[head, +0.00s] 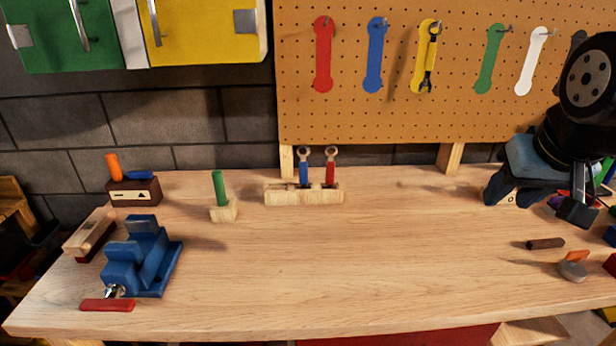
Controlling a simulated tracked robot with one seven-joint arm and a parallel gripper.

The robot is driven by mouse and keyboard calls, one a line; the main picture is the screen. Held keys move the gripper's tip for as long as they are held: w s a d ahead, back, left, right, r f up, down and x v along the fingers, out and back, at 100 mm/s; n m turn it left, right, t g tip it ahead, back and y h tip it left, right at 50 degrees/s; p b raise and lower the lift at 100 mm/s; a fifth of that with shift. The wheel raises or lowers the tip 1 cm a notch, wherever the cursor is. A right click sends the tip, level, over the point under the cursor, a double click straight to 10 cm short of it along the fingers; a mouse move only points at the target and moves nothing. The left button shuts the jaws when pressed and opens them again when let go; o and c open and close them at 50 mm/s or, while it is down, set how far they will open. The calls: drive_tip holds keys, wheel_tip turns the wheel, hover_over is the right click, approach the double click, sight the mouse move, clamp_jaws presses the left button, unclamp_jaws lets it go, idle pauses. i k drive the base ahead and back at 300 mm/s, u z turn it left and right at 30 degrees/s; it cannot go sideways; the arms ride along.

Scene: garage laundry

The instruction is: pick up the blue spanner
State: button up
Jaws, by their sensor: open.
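The blue spanner (304,168) stands upright in a wooden holder (277,197) at the back middle of the workbench.
A green-handled tool (218,188) stands left of the holder. A pegboard (390,120) with a yellow spanner (430,58) rises behind. The middle bench is clear.

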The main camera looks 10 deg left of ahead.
sight(303, 164)
drive_tip(key=k, duration=0.45)
drive_tip(key=z, duration=1.1)
drive_tip(key=k, duration=1.25)
drive_tip(key=u, duration=1.05)
drive_tip(key=i, duration=1)
drive_tip(key=z, duration=0.1)
